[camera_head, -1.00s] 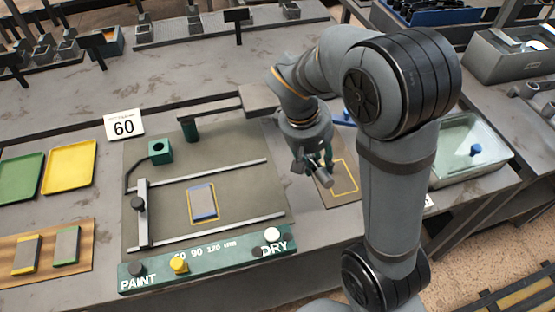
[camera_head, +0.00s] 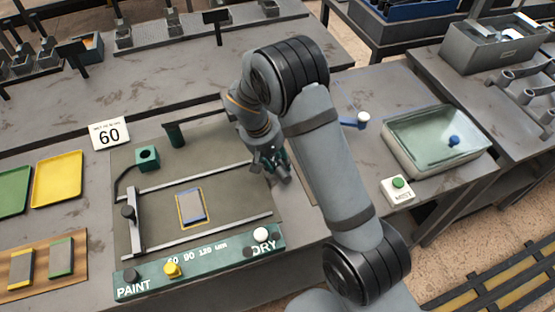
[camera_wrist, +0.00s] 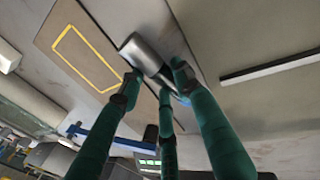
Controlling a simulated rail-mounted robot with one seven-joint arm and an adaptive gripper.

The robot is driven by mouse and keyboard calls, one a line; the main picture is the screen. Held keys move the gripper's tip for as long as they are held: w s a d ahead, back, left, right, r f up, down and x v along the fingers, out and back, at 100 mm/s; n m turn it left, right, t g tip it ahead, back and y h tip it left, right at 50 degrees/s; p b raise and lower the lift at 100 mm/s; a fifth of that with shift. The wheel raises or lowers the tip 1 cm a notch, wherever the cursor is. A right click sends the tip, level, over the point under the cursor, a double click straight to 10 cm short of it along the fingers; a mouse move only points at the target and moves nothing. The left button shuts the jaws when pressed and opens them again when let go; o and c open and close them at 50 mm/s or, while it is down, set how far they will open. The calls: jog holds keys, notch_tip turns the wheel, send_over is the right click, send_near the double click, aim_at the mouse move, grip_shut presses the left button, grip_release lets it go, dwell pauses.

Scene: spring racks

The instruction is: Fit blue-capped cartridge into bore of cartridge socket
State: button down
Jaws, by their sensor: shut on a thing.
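My gripper (camera_head: 275,168) is shut on a grey metal cylinder, the cartridge (camera_wrist: 148,55), above the right edge of the paint board. In the wrist view the green fingers (camera_wrist: 160,85) close around the cylinder, which lies aslant, with a little blue showing by the fingertips. The cap is mostly hidden by the fingers. A green block with a dark round hole (camera_head: 147,158), which looks like the cartridge socket, stands at the back left of the board. My gripper is well to its right, apart from it.
The board has two rails, a slide post (camera_head: 129,213) and a panel in the yellow outline (camera_head: 190,206). The glass-lidded tray (camera_head: 400,150) and button box (camera_head: 398,190) are at right.

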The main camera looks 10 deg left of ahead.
jog(key=shift+f, duration=0.1)
jog(key=c, duration=1.2)
grip_release()
jog(key=shift+r, duration=0.3)
jog(key=v, duration=1)
jog(key=shift+s+a+r, duration=0.1)
jog(key=shift+r, duration=0.15)
jog(key=shift+s+a+r, duration=0.1)
jog(key=shift+s+r, duration=0.05)
jog(key=shift+r, duration=0.45)
jog(key=shift+c, duration=1.2)
